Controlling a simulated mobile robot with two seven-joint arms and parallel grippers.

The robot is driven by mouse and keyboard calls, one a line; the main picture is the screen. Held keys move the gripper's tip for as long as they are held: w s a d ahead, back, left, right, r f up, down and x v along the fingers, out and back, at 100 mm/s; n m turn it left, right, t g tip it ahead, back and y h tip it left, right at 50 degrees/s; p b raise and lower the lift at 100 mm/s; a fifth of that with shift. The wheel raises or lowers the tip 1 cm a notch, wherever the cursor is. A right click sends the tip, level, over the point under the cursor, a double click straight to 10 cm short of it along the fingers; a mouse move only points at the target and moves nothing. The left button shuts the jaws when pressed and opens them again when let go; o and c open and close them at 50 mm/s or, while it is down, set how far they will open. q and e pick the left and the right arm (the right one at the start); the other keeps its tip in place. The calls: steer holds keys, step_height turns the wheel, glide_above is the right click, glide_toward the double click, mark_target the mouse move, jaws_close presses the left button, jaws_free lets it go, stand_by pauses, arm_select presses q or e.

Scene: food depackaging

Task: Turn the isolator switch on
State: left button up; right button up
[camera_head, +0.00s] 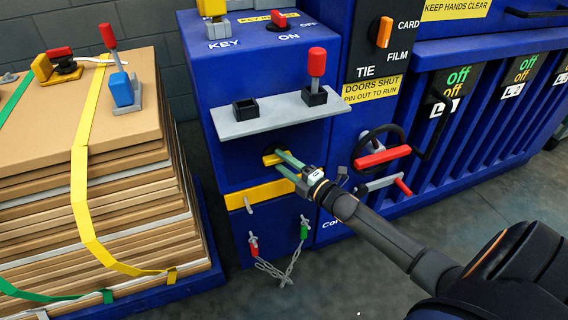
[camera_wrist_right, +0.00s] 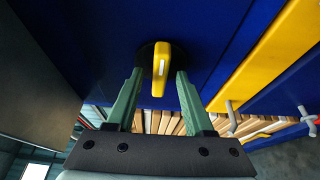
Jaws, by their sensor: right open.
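A yellow rotary knob (camera_head: 270,158) with a dark round base sits on the blue cabinet front, below the grey shelf. In the right wrist view the knob (camera_wrist_right: 160,68) has a white mark and points up and down in the picture. My right gripper (camera_head: 278,159) is open, its green fingers on either side of the knob's lower end, with gaps showing. A red-handled switch (camera_head: 278,18) stands on the cabinet top by the ON and OFF labels. I cannot tell from lettering which one is the isolator. My left gripper is out of view.
The grey shelf (camera_head: 270,118) juts out above my right gripper and carries a red-handled pin (camera_head: 317,66). A black wheel with a red handle (camera_head: 383,157) is to the right. A yellow bar (camera_head: 259,195) is below. Strapped cardboard (camera_head: 130,190) is stacked at left.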

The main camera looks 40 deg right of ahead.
jaws_close()
stand_by(0.4)
